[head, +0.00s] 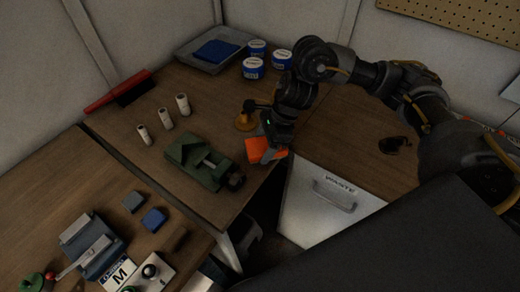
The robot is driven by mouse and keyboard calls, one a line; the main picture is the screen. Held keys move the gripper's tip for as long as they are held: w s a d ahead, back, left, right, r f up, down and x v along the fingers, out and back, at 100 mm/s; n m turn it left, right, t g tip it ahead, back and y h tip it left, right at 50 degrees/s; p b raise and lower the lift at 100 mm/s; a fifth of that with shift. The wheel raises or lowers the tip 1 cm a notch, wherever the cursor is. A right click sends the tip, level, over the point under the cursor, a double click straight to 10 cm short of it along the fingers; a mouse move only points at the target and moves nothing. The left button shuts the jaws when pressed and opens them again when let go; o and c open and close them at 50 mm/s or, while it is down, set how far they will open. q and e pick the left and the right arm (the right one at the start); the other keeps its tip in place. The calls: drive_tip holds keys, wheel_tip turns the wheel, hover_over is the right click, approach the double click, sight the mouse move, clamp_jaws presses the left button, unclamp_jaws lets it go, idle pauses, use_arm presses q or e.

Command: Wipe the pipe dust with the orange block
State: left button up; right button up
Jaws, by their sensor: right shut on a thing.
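My right gripper (279,151) is shut on the orange block (259,149). It holds the block near the table's front edge, just right of a green vise (190,163). I cannot tell whether the block touches the tabletop. Several short, pale, pipe-like cylinders (165,119) stand upright in a row on the table, behind and left of the vise. I cannot make out any dust on them, and no other pipe is clear. My left gripper is out of view.
Blue-and-white tubs (252,69) and a grey tray (187,51) with a blue cloth-like item stand at the back. A red-handled brush (118,92) lies left. A yellow round object (244,123) is behind the block. A waste bin (325,205) is in front.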

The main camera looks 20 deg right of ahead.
drive_tip(key=shift+w+d+f+b, duration=0.1)
drive_tip(key=shift+w+d+b, duration=0.2)
drive_tip(key=shift+d+b, duration=0.1)
drive_tip(key=shift+w+d+b, duration=0.35)
drive_tip(key=shift+d, duration=0.3)
drive_tip(key=shift+w+d+b, duration=0.35)
drive_tip(key=shift+d, duration=0.3)
drive_tip(key=shift+r+p, duration=2.3)
drive_tip(key=shift+r, duration=0.7)
drive_tip(key=shift+r+p, duration=1.15)
drive_tip(key=shift+r, duration=0.4)
drive_tip(key=shift+f, duration=0.2)
